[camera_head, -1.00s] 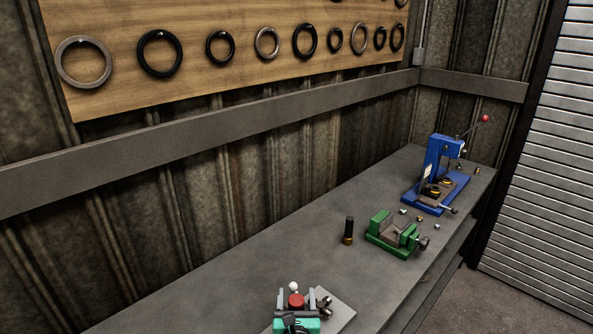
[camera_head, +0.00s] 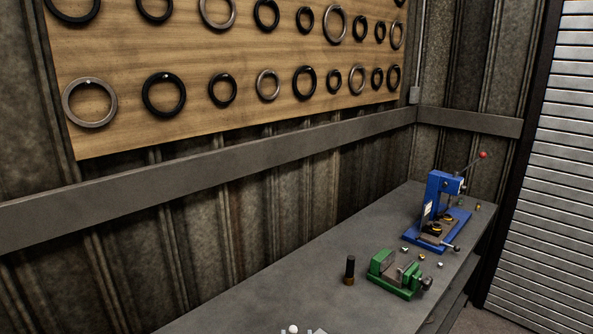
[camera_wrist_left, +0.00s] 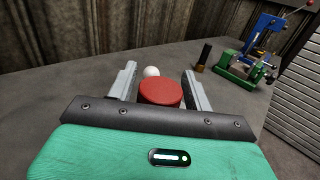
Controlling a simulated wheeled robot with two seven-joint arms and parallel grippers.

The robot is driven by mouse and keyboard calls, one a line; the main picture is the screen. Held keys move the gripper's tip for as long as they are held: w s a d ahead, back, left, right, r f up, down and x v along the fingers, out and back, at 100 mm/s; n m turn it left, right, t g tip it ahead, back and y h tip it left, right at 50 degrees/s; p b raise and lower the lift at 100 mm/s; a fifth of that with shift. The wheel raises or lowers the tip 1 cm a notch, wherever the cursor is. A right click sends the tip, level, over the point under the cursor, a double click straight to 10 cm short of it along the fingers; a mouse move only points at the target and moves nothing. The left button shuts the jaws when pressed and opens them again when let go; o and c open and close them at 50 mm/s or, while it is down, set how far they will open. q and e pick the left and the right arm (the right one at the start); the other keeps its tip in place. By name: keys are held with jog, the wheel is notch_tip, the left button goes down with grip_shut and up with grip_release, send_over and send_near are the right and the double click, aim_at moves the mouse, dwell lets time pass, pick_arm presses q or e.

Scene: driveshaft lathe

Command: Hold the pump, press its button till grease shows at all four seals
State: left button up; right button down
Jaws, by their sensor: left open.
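In the left wrist view a red round cap (camera_wrist_left: 160,92), perhaps the pump's button, sits between the fingers of my left gripper (camera_wrist_left: 159,71). The gripper is open, with a finger on each side of the cap. Whether they touch it I cannot tell. A small white ball (camera_wrist_left: 151,71) shows just beyond the cap; it also shows at the bottom edge of the head view (camera_head: 293,328). Only the tips of my left gripper (camera_head: 295,331) show there. The pump's body, the four seals and any grease cannot be made out. My right gripper is out of view.
On the grey bench (camera_head: 300,295) stand a dark cylinder with a brass base (camera_head: 349,270), a green vise (camera_head: 394,275) and a blue press (camera_head: 436,212). Small metal parts (camera_head: 421,257) lie between vise and press. Rings hang on a wooden board (camera_head: 235,50). The bench's middle is clear.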

pick_arm(q)
jog(key=shift+c, duration=0.2)
jog(key=shift+f, duration=0.15)
jog(key=c, duration=1)
jog(key=shift+o, duration=0.2)
jog(key=shift+s+f, duration=0.1)
jog(key=shift+f, duration=0.1)
